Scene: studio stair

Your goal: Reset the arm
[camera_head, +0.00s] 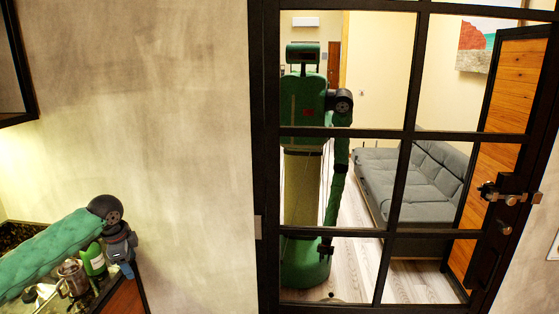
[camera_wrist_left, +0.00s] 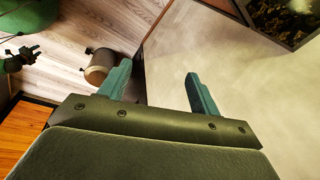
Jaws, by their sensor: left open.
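My left arm comes in from the left in the head view, over a counter. Its gripper (camera_head: 126,270) points down beside the counter's right end, partly hidden by the wrist. In the left wrist view the two teal fingers (camera_wrist_left: 160,88) are spread apart, with nothing between them but floor edge and pale wall behind. A small dark, claw-like part (camera_wrist_left: 22,58) at the left of the wrist view looks like my right gripper; its jaws are too small to read.
A counter (camera_head: 122,300) holds a green bottle (camera_head: 93,262) and a metal jug (camera_head: 73,278) close under my left arm. A black-framed glass door (camera_head: 265,150) stands ahead; a green robot and a grey sofa (camera_head: 420,175) show in its panes. A cylinder (camera_wrist_left: 100,66) is near the floor.

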